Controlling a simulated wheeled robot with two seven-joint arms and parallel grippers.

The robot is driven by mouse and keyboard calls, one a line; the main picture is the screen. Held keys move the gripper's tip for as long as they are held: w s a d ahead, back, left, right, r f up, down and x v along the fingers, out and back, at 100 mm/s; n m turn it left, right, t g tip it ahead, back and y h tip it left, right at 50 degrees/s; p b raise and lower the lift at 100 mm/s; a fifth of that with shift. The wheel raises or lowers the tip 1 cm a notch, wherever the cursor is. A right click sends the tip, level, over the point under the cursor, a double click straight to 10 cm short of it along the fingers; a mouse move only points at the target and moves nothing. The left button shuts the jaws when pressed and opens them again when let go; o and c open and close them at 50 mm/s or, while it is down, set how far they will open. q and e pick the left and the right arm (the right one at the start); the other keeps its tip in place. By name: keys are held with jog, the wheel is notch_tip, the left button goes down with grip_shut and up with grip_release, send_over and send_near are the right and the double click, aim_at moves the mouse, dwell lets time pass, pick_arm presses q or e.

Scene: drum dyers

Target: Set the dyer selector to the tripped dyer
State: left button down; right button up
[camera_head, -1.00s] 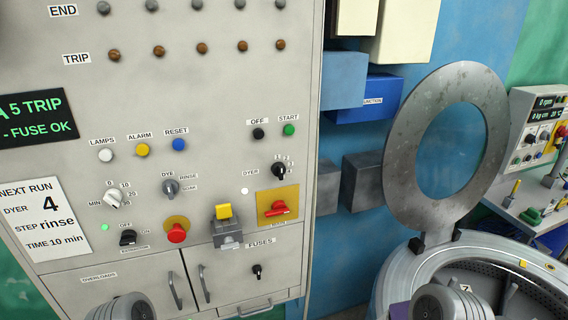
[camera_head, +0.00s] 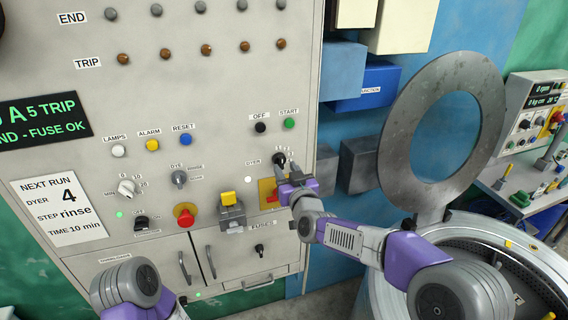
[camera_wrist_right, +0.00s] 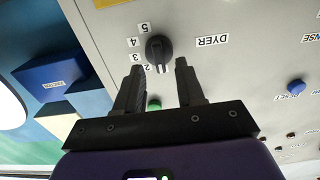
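The dyer selector (camera_head: 279,158) is a black knob on the grey panel, beside the DYER label (camera_head: 253,161). In the right wrist view the knob (camera_wrist_right: 159,48) shows upside down, with numbers 2 to 5 along its left side. Its pale pointer mark faces down in that view, past the 2; the number there is not readable. My right gripper (camera_head: 287,170) is open and empty, with its fingertips just short of the knob. The display (camera_head: 42,118) reads "A 5 TRIP" and "FUSE OK", cut off at left.
A red switch on a yellow plate (camera_head: 265,193) lies just below the selector, partly behind my right gripper. A yellow-topped block (camera_head: 229,199) and a red button (camera_head: 185,216) are to the left. A NEXT RUN card (camera_head: 60,212) says dyer 4. The drum's round lid (camera_head: 495,110) stands at right.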

aim_at(280, 161)
jog(key=shift+x, duration=1.25)
jog(key=shift+c, duration=0.4)
grip_shut()
